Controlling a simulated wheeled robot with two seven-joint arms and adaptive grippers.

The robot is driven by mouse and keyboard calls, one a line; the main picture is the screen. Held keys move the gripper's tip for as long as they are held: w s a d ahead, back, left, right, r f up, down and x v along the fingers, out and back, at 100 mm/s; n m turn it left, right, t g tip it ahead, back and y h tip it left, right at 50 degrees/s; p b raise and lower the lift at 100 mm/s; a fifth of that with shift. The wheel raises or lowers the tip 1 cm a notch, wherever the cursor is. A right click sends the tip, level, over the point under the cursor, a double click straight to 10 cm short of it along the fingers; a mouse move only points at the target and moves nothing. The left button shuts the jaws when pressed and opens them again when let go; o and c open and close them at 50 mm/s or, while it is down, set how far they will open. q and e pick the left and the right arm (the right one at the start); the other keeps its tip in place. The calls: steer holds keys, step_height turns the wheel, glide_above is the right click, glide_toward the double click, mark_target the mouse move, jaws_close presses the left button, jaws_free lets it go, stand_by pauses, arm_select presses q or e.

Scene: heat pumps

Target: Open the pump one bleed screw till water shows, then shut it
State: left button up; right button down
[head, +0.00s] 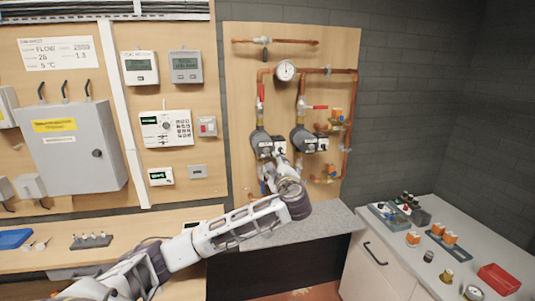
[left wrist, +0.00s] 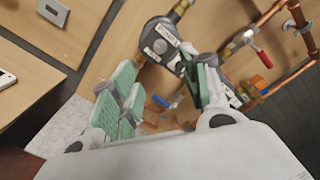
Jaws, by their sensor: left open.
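Two dark pumps hang on copper pipes on the wooden panel: the left pump (head: 261,138) and the right pump (head: 301,136). Which one is labelled pump one cannot be read. My left gripper (head: 273,162) is at the left pump's lower right side and hides part of it. In the left wrist view a dark pump (left wrist: 159,42) with a grey round face and small white labels lies just beyond my open green-padded fingers (left wrist: 160,82). Nothing is between the fingers. The bleed screw is too small to make out surely, and no water shows. My right gripper is out of view.
Red-handled valves (head: 317,107) and a round gauge (head: 286,70) sit on the pipes. A blue valve handle (left wrist: 166,102) is below the pump. A grey ledge (head: 325,222) lies under the panel. The right counter (head: 478,268) holds small parts and a red tray (head: 499,279).

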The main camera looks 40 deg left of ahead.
mark_target(267, 152)
arm_select(q)
steer(key=shift+p+x, duration=1.45)
steer(key=shift+x, duration=4.35)
jaws_close()
steer(key=shift+f+n+b, duration=0.1)
steer(key=shift+n+b, duration=0.3)
steer(key=shift+b, duration=0.1)
